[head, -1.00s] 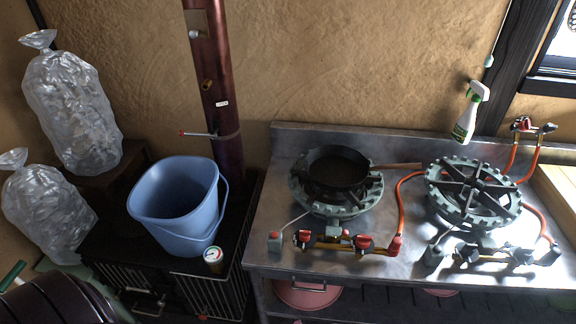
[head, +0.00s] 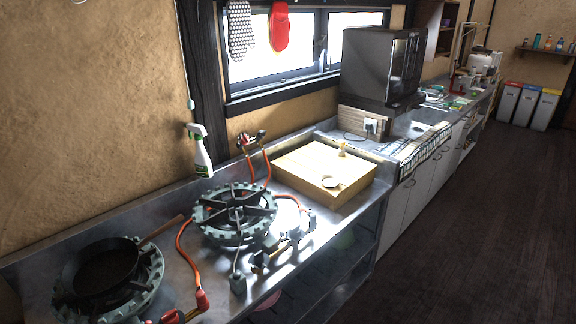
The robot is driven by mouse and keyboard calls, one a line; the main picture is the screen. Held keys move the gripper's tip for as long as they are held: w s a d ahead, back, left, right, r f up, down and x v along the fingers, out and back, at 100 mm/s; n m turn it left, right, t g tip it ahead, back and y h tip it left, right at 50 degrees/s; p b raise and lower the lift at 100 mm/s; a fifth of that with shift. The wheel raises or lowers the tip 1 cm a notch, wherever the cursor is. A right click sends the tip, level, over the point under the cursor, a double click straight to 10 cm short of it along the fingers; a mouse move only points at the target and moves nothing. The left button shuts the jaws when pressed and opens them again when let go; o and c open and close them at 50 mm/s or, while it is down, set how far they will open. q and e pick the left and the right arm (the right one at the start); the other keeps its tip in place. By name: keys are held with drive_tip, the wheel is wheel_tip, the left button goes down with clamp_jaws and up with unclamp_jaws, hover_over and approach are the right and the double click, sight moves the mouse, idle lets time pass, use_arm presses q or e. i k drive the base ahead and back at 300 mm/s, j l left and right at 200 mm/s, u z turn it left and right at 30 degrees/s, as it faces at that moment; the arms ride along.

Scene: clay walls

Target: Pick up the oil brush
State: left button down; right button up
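I cannot make out an oil brush for sure in the head view. A small yellowish upright object (head: 341,150) stands at the back of a pale wooden board (head: 305,165), and it is too small to identify. A small round pale dish (head: 330,182) lies near the board's front right. Neither of my grippers shows in the view.
A black pan (head: 98,268) sits on the left burner; an empty burner (head: 234,212) stands right of it with orange hoses. A spray bottle (head: 199,152) is by the wall. A dark oven (head: 380,66) stands farther back. The dark floor (head: 470,230) at right is clear.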

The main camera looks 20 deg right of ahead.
sight(341, 152)
drive_tip(key=i+l+u, duration=0.25)
drive_tip(key=l, duration=0.85)
drive_tip(key=l+u, duration=0.3)
drive_tip(key=l, duration=0.75)
